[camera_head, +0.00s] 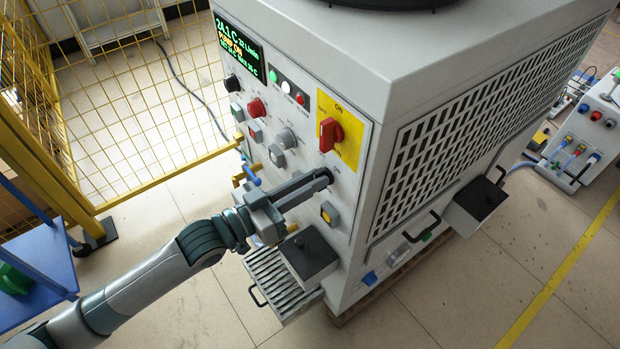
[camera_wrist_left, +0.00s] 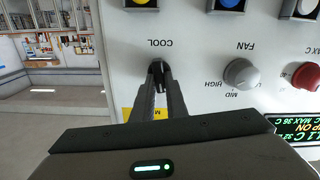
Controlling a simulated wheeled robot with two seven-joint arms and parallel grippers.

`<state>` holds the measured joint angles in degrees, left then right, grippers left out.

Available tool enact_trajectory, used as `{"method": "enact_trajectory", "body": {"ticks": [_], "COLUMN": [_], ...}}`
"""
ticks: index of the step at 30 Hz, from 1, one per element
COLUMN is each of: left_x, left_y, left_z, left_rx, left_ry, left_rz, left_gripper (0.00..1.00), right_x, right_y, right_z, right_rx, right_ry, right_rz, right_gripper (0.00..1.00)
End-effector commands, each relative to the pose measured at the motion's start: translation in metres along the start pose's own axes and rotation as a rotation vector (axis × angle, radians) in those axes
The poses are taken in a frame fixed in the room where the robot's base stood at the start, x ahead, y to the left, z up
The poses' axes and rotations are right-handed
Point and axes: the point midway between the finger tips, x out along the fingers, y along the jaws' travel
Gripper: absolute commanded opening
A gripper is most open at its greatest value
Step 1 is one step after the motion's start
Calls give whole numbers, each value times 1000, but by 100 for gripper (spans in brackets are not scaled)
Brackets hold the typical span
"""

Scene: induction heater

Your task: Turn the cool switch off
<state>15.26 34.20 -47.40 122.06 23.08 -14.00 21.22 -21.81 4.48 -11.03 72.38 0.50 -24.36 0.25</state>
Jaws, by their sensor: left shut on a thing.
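The cool switch (camera_wrist_left: 157,67) is a small dark knob on the light grey front panel of the machine, next to the label COOL, which appears upside down in the left wrist view. My left gripper (camera_wrist_left: 159,82) is shut on it, with a fingertip on either side. In the head view my left gripper (camera_head: 322,180) reaches the panel from the left, below the red rotary switch, and its fingers mostly hide the knob. The knob's exact angle is hard to tell. My right gripper is not in view.
The red rotary switch (camera_head: 330,134) on its yellow plate sits just above my gripper. A grey fan knob (camera_wrist_left: 241,74) and a red knob (camera_wrist_left: 307,76) are beside it. A dark box (camera_head: 309,254) juts out below. A yellow mesh fence (camera_head: 130,110) stands at left.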

Motion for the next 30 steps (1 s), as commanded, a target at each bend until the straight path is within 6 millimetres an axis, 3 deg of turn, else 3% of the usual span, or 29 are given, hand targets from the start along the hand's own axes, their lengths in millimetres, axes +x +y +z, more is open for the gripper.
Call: {"method": "enact_trajectory", "body": {"ticks": [3,4,6,22,30], "left_x": [0,0,0,-2,-25], "left_y": [0,0,0,0,0], "left_z": [0,0,0,0,2], "left_rx": [-1,-1,-2,-3,-3], "left_ry": [1,1,1,0,-1], "left_rz": [0,0,0,0,-1], "left_gripper": [0,17,31,31,31], "right_x": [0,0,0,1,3], "right_y": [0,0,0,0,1], "right_z": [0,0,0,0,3], "right_rx": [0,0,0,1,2], "right_ry": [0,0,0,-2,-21], "right_rz": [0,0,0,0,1], "right_gripper": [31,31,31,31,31]}}
